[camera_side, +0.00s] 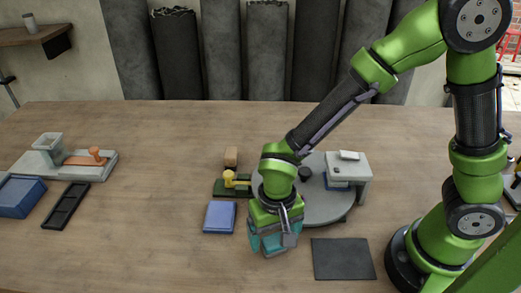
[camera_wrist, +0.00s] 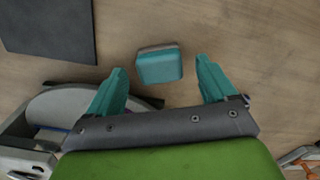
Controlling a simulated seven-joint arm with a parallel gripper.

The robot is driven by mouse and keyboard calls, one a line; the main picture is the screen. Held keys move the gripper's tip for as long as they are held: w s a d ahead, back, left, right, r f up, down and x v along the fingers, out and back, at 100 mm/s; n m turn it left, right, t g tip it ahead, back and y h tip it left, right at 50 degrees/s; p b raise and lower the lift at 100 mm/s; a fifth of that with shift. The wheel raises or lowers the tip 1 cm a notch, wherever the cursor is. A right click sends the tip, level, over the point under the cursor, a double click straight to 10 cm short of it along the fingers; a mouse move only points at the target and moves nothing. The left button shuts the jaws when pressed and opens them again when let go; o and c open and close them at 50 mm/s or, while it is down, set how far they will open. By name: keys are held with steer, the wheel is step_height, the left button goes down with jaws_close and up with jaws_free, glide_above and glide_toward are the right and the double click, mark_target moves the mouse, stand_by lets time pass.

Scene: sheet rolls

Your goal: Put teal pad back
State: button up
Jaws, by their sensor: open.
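The teal pad (camera_wrist: 159,65) is a small block with a teal face and a grey strip along its upper edge. In the wrist view it sits on the wooden table, in line with the gap between my fingers. My gripper (camera_wrist: 161,76) is open, with one teal finger on each side of that gap and no visible contact with the pad. In the side view my gripper (camera_side: 272,240) points down near the front of the table, beside the turntable. Teal shapes overlap there, so I cannot clearly separate the pad from the fingers.
A dark square mat (camera_side: 342,259) lies to the right, and a blue block (camera_side: 219,217) to the left. Behind are a grey turntable (camera_side: 322,207), a grey machine (camera_side: 350,170) and a yellow-handled tool (camera_side: 232,183). A black tray (camera_side: 66,205) lies far left. The left-centre table is clear.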

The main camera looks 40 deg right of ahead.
mark_target(274, 239)
step_height(274, 239, up, 10)
steer(key=f, duration=0.1)
steer(key=s+d+r+t+y, duration=0.2)
steer(key=d+r+t, duration=0.5)
steer(key=d+r, duration=0.5)
steer(key=d, duration=0.4)
steer(key=shift+s+d+r, duration=0.25)
steer(key=shift+s+d, duration=0.05)
